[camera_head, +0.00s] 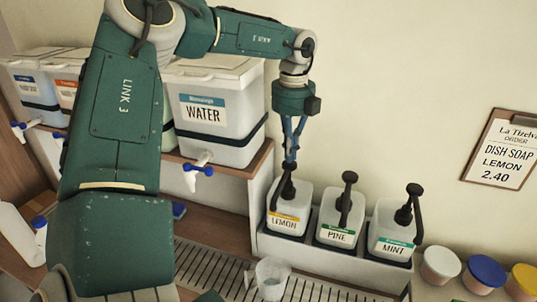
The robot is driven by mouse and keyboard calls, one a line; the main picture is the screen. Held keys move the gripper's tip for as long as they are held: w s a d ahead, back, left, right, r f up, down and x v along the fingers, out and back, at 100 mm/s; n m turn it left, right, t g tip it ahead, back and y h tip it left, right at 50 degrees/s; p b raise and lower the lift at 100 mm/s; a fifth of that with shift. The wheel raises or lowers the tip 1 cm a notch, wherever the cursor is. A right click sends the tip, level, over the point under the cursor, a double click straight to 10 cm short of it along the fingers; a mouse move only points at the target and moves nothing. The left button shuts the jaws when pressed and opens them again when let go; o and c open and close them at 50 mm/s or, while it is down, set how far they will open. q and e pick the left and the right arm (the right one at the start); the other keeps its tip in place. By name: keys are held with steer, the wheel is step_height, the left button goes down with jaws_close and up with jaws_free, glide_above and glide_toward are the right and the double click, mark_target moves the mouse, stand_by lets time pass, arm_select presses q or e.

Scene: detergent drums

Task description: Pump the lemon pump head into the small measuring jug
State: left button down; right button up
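The lemon container (281,222) is a white jug with a yellow "LEMON" label, first on the left in a row of pump containers. Its black pump head (286,186) stands on top, with the spout toward the front. My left gripper (289,163) points down right above the pump head. Its blue fingers come together at the tips, which appear at or just above the head; contact is unclear. The small clear measuring jug (271,279) stands on the slatted drip grate (210,266) in front of the lemon container. My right gripper is not in view.
The pine container (339,235) and mint container (391,246) stand right of lemon. A water drum (224,117) with a tap stands on a shelf to the left. Lidded tubs (440,264) sit at right. An order board (504,152) reads dish soap, lemon, 2.40.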

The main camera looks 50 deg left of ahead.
mark_target(289, 167)
arm_select(q)
steer(key=shift+f+b, duration=1.95)
steer(key=shift+f, duration=0.7)
steer(key=shift+r, duration=0.1)
steer(key=shift+r+p, duration=1.95)
steer(key=shift+r, duration=1.1)
steer(key=shift+f, duration=0.1)
